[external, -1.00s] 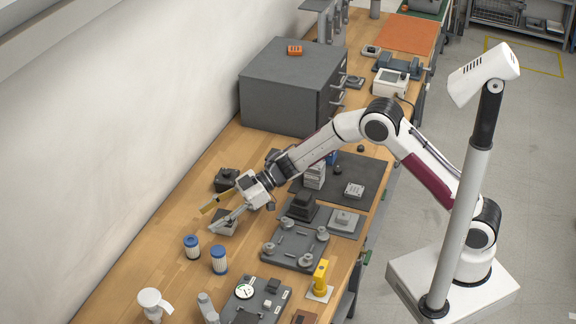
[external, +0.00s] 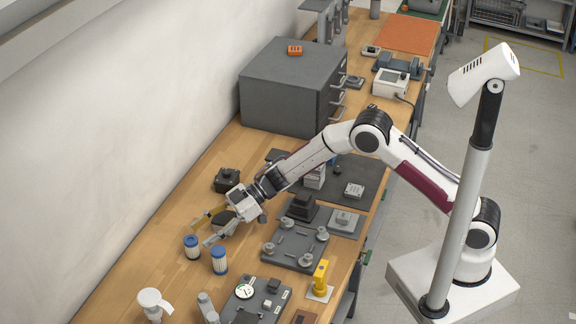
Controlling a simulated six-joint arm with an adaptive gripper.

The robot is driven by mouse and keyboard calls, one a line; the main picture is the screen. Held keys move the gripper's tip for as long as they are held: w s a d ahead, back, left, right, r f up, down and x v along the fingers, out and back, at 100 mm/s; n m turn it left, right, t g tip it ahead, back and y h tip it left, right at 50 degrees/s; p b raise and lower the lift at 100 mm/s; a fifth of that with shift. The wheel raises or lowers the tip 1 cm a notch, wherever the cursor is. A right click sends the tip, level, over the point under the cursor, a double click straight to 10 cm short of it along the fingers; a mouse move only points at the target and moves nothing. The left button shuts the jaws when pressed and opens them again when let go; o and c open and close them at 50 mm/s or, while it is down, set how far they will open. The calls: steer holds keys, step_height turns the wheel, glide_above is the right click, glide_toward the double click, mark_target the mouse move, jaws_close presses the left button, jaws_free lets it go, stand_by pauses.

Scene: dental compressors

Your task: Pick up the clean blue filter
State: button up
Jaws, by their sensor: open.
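I cannot tell from this view which one is clean. My gripper (external: 205,230) is open and empty. It tilts down toward the filters, with its fingertips just behind and above them. A gap to both filters seems to remain, though the exact distance cannot be told. A dark block behind the gripper is partly hidden by it.
A dark block (external: 228,180) sits behind my gripper. A grey plate with knobs (external: 295,248) lies right of the filters. A gauge plate (external: 256,303), a yellow device (external: 320,278) and a white fixture (external: 153,303) are in front. Bare bench lies left of the filters.

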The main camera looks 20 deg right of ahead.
mark_target(191, 240)
steer(key=shift+a+f, duration=0.1)
stand_by(0.3)
steer(key=shift+x, duration=2.5)
steer(key=shift+w+f, duration=0.1)
steer(key=shift+w, duration=0.05)
steer(key=c, duration=1.1)
